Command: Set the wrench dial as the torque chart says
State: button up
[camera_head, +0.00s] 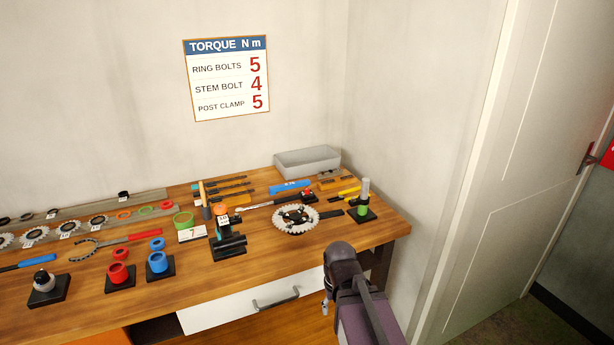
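The torque chart (226,79) hangs on the wall and reads ring bolts 5, stem bolt 4, post clamp 5. A silver-shafted tool (258,205) lies on the bench beside an orange-topped black stand (222,222). It may be the wrench, but no dial setting is readable on it. A small card (192,234) with a red 7 lies left of the stand. My arm rises at the lower right, in front of the bench. What may be my gripper (327,296) hangs small and dark at its left side, apart from the tools. Its fingers cannot be made out.
A toothed chainring (296,219) and a stand with a green ring (362,211) are on the bench's right part. A grey bin (307,161) stands at the back corner. A white drawer (240,306) is below.

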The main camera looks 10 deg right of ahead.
notch_tip(320, 180, up, 20)
jog(key=p, duration=1.8)
jog(key=shift+p, duration=0.35)
jog(key=shift+r, duration=0.1)
jog(key=shift+d, duration=0.1)
